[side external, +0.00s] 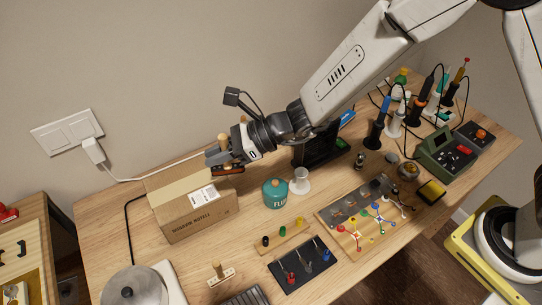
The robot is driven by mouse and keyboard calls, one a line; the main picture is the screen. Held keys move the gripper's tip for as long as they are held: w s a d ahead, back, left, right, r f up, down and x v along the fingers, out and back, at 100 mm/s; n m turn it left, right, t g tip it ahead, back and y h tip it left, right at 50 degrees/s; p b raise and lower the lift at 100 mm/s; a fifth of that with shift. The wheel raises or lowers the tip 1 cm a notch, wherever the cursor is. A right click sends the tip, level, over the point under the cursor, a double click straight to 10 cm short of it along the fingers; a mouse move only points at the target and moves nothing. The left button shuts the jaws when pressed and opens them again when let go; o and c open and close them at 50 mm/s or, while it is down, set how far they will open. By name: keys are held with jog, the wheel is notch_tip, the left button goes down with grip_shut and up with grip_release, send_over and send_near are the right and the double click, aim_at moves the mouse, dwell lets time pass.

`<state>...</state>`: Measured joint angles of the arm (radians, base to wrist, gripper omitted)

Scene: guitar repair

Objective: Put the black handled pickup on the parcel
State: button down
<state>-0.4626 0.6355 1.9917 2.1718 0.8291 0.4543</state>
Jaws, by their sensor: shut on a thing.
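The parcel (180,225) is a brown cardboard box with tape and a white label on top, standing at the left of the table. My gripper (219,156) is over the back right part of the parcel's top. It is shut on the black handled pickup (229,170), a dark bar with a wooden handle that sticks up above the jaws. The bar is low, close to the parcel's top; I cannot tell whether they touch. The jaws hide part of the handle. A second, cream pickup with a wooden handle (219,275) stands at the table's front.
A teal canister (275,193) and a white stand (300,181) are right of the parcel. A round metal-lidded pot (130,287) is at the front left. A white cable runs behind the parcel.

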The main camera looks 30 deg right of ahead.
jog(key=shift+w+a+f, duration=1.9)
jog(key=shift+w+a, duration=0.4)
jog(key=shift+w, duration=1.4)
send_over(181, 185)
jog(key=shift+s+f, duration=0.15)
jog(key=shift+f, duration=1.2)
jog(key=shift+s+f, duration=0.1)
jog(key=shift+f, duration=1.25)
jog(key=shift+f, duration=0.1)
jog(key=shift+w+f, duration=0.15)
jog(key=shift+f, duration=0.05)
jog(key=shift+a+f, duration=0.1)
jog(key=shift+f, duration=1.4)
jog(key=shift+f, duration=0.15)
jog(key=c, duration=0.6)
grip_release()
jog(key=shift+c, duration=0.2)
